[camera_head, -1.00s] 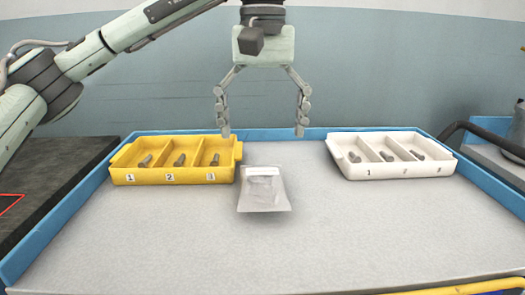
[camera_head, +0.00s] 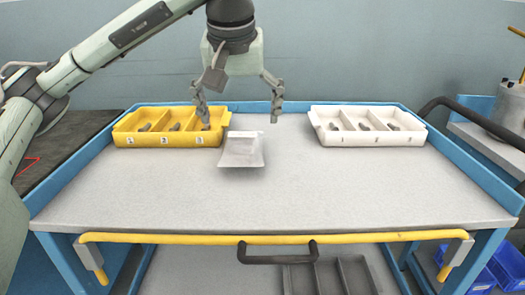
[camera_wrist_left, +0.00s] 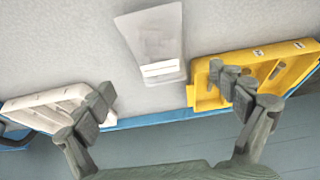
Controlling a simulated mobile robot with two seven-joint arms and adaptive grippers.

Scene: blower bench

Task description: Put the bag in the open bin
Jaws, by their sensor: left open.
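The bag (camera_head: 242,151) is a pale, translucent, flat packet lying on the grey bench top, just right of the yellow tray's front corner. It also shows in the left wrist view (camera_wrist_left: 152,42), with a white strip at its near end. My left gripper (camera_head: 240,114) is open and empty, its fingers spread above and behind the bag. In the left wrist view my fingers (camera_wrist_left: 166,100) stand apart, with the bag beyond them. A grey compartmented bin (camera_head: 332,276) sits under the bench front; I cannot tell whether it is the open bin. My right gripper is not seen.
A yellow tray (camera_head: 172,141) and a white tray (camera_head: 368,140), each with three compartments holding small parts, stand at the back. Blue bins (camera_head: 508,265) sit low at the right. A yellow rail (camera_head: 350,239) and a dark handle (camera_head: 278,256) run along the front. The bench middle is clear.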

